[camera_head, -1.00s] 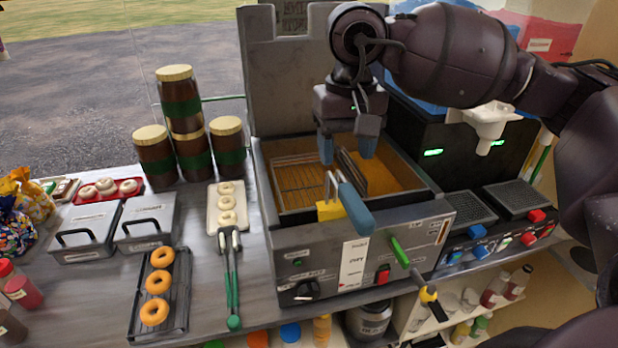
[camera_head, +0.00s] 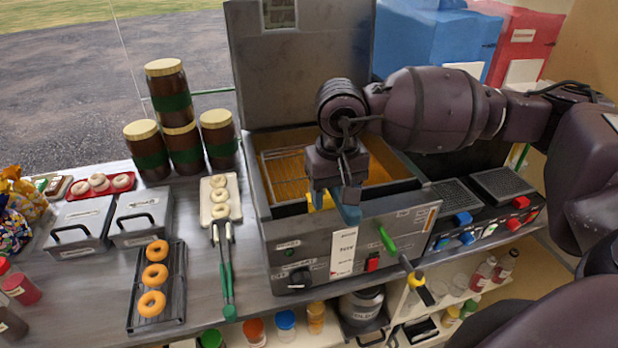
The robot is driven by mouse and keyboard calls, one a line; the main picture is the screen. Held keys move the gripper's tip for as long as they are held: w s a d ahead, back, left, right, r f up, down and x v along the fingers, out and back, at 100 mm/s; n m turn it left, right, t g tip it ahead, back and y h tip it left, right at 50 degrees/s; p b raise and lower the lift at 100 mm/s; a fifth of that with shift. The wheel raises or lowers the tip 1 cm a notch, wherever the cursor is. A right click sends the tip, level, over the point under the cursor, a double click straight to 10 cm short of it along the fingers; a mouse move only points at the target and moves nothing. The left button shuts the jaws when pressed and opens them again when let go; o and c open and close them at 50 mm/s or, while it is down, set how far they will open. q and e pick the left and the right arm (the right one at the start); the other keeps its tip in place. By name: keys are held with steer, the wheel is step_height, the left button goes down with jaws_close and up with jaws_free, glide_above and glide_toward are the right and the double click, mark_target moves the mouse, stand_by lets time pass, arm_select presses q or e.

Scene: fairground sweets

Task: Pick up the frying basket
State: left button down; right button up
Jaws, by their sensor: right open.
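A yellow piece (camera_head: 320,201) shows beside the handle, partly covered. My right gripper is open, pointing down over the handle at the front rim. Its fingertips are hard to make out, and I cannot tell if they touch the handle. My left gripper is not in view.
Tongs (camera_head: 225,268) and a tray of white rings (camera_head: 205,215) lie left of the fryer. A rack of doughnuts (camera_head: 174,297) and stacked jars (camera_head: 183,148) stand further left. Burner-like units (camera_head: 505,185) stand right.

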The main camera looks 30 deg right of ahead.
steer(key=shift+f, duration=0.1)
jaws_close()
stand_by(0.3)
